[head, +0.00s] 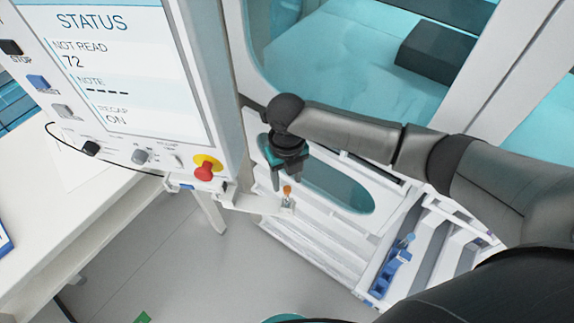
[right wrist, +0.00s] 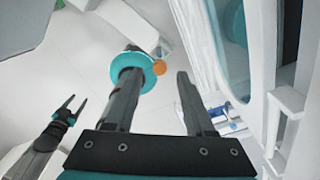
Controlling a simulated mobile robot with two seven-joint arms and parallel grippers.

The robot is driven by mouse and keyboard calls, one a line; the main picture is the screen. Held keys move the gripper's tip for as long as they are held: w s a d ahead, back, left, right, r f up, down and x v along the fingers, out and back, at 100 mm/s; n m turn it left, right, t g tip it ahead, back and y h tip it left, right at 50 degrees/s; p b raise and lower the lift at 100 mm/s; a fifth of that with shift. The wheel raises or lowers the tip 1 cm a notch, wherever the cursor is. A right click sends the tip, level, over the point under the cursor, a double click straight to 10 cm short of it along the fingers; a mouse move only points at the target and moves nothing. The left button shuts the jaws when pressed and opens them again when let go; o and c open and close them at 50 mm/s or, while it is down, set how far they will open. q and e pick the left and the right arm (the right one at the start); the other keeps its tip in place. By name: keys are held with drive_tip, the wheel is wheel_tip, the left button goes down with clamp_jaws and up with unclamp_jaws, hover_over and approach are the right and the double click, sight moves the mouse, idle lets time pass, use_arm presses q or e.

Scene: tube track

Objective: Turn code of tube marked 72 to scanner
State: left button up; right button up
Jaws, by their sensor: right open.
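A tube with an orange cap (head: 287,189) stands in a small white holder (head: 287,206) at the end of a white arm below the status panel. Its number and code cannot be read. My right gripper (head: 286,184) points down over it, open, with the cap showing between or just beyond the fingertips. My left gripper (right wrist: 72,108) shows there at the lower left, open and empty. The status screen (head: 95,60) reads "NOT READ 72".
The panel carries a red and yellow stop button (head: 206,168) close to the holder. A blue rack (head: 388,275) with a blue-capped tube (head: 407,240) stands at the lower right. A white cabinet with an oval window (head: 335,188) is behind my right gripper. A white table (head: 60,220) is at left.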

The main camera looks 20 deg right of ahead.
sight(287, 196)
wheel_tip(287, 196, down, 6)
drive_tip(key=b, duration=0.3)
drive_tip(key=shift+f+b, duration=1.45)
drive_tip(key=shift+f, duration=0.05)
clamp_jaws()
drive_tip(key=c, duration=0.5)
unclamp_jaws()
clamp_jaws()
drive_tip(key=shift+r+p, duration=0.25)
drive_tip(key=shift+p, duration=0.2)
